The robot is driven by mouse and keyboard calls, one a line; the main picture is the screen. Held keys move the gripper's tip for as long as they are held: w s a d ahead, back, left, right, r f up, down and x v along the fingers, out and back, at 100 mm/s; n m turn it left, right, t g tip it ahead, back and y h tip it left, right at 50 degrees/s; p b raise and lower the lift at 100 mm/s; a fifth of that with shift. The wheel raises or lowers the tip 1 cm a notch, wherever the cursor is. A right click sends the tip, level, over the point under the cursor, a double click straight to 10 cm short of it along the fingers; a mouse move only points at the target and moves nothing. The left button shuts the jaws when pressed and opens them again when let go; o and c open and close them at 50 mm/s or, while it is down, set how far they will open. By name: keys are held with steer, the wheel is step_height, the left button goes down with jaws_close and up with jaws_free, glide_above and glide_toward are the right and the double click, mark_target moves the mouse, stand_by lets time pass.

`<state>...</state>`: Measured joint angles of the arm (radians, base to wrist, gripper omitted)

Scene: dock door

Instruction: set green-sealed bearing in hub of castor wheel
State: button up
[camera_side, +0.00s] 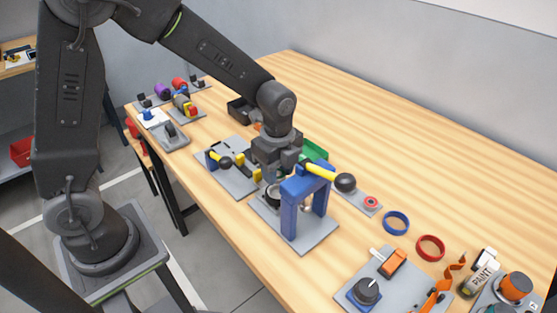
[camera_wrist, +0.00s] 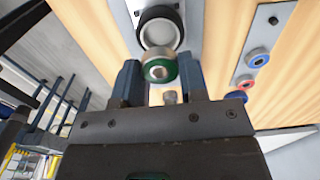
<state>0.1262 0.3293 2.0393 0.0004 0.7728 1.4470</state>
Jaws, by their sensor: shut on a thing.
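My gripper (camera_wrist: 160,76) is shut on the green-sealed bearing (camera_wrist: 159,67), a metal ring with a green face, held between the fingertips in the wrist view. The castor wheel (camera_wrist: 145,34) lies just beyond it, a black tyre around a pale round hub on a grey plate. The bearing overlaps the near edge of the wheel in this view; I cannot tell the height between them. In the side view my gripper (camera_side: 268,176) is beside the blue press frame, above the wheel (camera_side: 271,194), which is partly hidden. The bearing is not clear there.
A blue press frame (camera_side: 289,210) with a yellow, black-knobbed lever (camera_side: 345,183) stands close right of my gripper. Red-faced (camera_wrist: 245,80) and blue-faced (camera_wrist: 257,57) bearings sit on a plate to the right. Blue (camera_side: 396,223) and red (camera_side: 430,247) rings lie on the table.

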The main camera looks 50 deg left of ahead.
mark_target(278, 195)
steer(key=shift+f, duration=2.1)
steer(key=shift+f, duration=0.1)
steer(key=o, duration=1.1)
steer(key=shift+o, duration=0.3)
steer(key=shift+o, duration=0.8)
step_height(278, 195, up, 8)
stand_by(0.4)
